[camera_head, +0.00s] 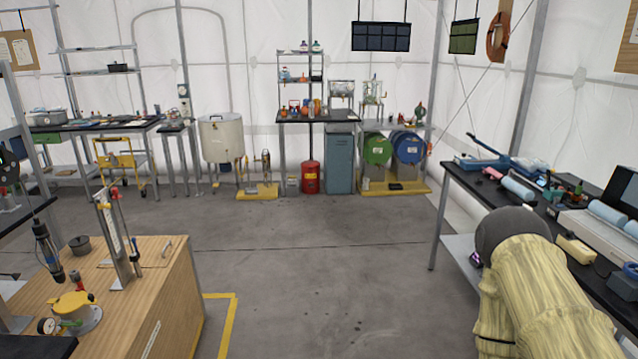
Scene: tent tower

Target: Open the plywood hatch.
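A plywood-coloured cabinet (160,318) stands at the lower left. A small pale handle (167,247) sits near the right edge of its top, and a light slot or pull (152,338) shows on its side. I cannot tell which panel is the hatch; no open panel shows. My arm, in a cream fabric sleeve with a grey rounded joint, fills the lower right, far from the cabinet. My gripper does not show clearly; a small dark part with a purple glint peeks out left of the joint.
A black-topped bench (451,180) with tools runs along the right, close to my arm. A yellow floor line (229,320) lies beside the cabinet. The middle floor (310,260) is clear. Drums (377,149), a blue cabinet (338,160) and shelves line the back wall.

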